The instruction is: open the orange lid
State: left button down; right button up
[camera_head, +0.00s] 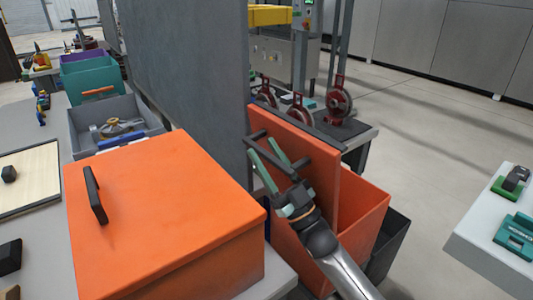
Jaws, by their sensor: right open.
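An orange lid (318,170) stands raised, nearly upright, on an orange box (365,215) right of centre. The box's inside shows to the right of the lid. My right gripper (266,160) is at the left face of this lid, its greenish fingers apart, next to a dark handle bar (290,146). I cannot tell whether the fingers touch the bar. A second orange box (165,205) on the left has its lid shut, with a black handle (95,195) on top. My left gripper is not in view.
A tall grey panel (185,75) stands behind the boxes. A grey bin (85,130) with metal parts and a green bin (90,80) are at the back left. A white table (490,240) with green parts is at the right. Open floor (430,140) lies between.

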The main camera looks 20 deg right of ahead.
grip_shut()
dwell(0.4)
dwell(1.1)
